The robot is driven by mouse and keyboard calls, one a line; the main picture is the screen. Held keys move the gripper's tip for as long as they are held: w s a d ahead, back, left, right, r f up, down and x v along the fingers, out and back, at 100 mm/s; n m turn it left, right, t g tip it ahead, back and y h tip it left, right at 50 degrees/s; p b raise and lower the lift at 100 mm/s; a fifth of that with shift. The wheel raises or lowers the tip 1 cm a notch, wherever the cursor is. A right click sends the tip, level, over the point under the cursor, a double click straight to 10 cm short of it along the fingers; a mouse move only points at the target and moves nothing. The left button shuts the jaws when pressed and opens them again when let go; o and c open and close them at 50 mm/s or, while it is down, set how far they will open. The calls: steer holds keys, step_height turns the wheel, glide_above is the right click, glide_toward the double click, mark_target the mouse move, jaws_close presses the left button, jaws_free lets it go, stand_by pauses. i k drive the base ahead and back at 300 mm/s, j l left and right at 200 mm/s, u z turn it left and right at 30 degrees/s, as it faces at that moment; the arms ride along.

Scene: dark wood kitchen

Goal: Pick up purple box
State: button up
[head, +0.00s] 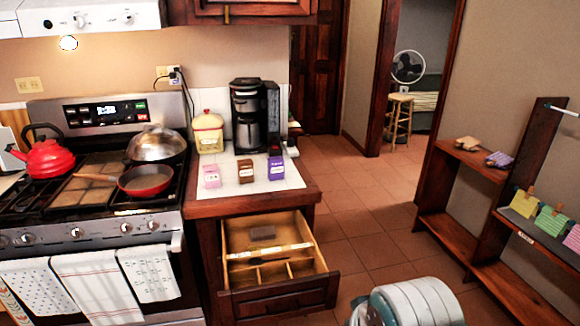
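A purple box (276,168) stands upright on the white sheet on the counter, to the right of a brown box (246,171) and a pink box (212,176). It is in front of the black coffee maker (250,115), near the right end of the counter. My gripper is not in view. A rounded grey-white part of my arm shows at the bottom edge, right of the open drawer.
An open drawer (278,299) juts out below the boxes. The stove (90,180) at left holds a red kettle (45,155) and a red pan (145,180). Wooden shelves (455,230) stand at right. The tiled floor (365,215) between is clear.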

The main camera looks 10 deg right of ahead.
mark_target(276, 164)
steer(key=i+l+z, duration=1.05)
steer(key=i+l+u, duration=0.2)
steer(key=i, duration=0.4)
steer(key=i+u, duration=0.2)
steer(key=i, duration=0.4)
steer(key=i+u, duration=0.2)
steer(key=u, duration=0.2)
steer(key=i+u, duration=0.2)
steer(key=u, duration=0.15)
steer(key=i+l+u, duration=0.1)
steer(key=u, duration=0.3)
steer(key=i+l+u, duration=0.15)
steer(key=i+u, duration=0.45)
steer(key=u, duration=0.15)
steer(key=i+l+u, duration=0.1)
steer(key=u, duration=0.25)
steer(key=i+l+u, duration=0.15)
steer(key=u, duration=0.25)
steer(key=i, duration=0.05)
